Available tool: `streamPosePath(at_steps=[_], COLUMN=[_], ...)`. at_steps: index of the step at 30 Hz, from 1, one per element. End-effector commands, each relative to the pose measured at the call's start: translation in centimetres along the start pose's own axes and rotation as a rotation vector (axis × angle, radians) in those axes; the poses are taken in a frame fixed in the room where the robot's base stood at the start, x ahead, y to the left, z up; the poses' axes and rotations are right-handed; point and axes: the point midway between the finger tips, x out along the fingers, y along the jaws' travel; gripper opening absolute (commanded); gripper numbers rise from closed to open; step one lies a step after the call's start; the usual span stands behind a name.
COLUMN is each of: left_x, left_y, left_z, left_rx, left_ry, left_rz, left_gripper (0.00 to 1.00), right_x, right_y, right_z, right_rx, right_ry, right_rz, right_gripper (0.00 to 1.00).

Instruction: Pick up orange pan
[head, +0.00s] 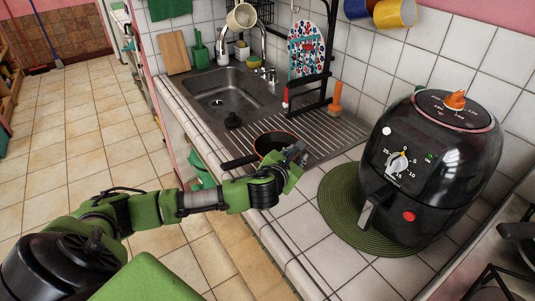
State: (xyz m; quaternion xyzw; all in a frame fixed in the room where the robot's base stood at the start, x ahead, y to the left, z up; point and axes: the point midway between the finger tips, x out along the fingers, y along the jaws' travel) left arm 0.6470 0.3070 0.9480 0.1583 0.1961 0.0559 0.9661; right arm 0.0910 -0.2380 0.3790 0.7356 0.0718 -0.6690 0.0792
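The orange pan (268,144) sits on the ribbed drainboard beside the sink. It shows a dark inside and an orange rim, and its black handle points left toward the counter's front edge. My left gripper (297,153) is at the near right side of the pan and covers part of it. Its fingers are small and seen at an angle, so I cannot tell whether they are open or touch the pan. My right gripper is not in view.
A black air fryer (440,160) stands on a green round mat (338,199) to the right. The sink (225,97) is behind left, with a black rack (326,97) and an orange brush (335,103) behind the pan. Tiled counter (296,222) in front is clear.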

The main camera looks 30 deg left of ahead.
Motion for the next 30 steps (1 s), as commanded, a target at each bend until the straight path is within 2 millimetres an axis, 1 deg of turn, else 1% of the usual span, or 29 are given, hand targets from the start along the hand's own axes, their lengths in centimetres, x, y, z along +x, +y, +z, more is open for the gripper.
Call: streamPosePath(at_steps=[1, 3, 8, 9, 17, 20, 23, 26, 29, 30], left_x=[0.0, 0.0, 0.0, 0.0, -0.1, -0.2, -0.6, -1.1, -3.0, -4.0], left_y=[0.0, 0.0, 0.0, 0.1, 0.1, 0.2, 0.6, 1.1, 1.7, 2.0], left_z=[0.0, 0.0, -0.1, 0.1, 0.2, 0.6, 1.5, 3.0, 3.9, 4.3], left_rx=[0.0, 0.0, 0.0, 0.002, 0.001, 0.001, 0.002, 0.001, 0.004, 0.004], left_ry=[0.0, 0.0, 0.002, -0.003, -0.001, -0.003, -0.005, -0.008, -0.008, -0.008], left_rz=[0.0, 0.0, -0.001, 0.001, 0.001, 0.001, 0.002, 0.003, 0.001, 0.002], left_gripper=[0.14, 0.0, 0.0, 0.0, 0.0, 0.0, 0.0, 0.0, 0.0, 0.0], right_x=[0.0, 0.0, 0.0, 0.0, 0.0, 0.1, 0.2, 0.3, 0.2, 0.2], right_y=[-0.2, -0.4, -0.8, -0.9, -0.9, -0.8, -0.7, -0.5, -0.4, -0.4], right_z=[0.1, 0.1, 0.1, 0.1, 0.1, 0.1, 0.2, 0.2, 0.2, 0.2], right_rx=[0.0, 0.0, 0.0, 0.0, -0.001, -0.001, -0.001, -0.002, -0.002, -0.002], right_ry=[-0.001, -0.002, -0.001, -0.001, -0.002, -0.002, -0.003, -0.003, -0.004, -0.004], right_rz=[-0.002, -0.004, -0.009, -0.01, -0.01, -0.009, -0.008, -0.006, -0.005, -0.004], right_gripper=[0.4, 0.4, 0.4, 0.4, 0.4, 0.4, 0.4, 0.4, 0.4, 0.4])
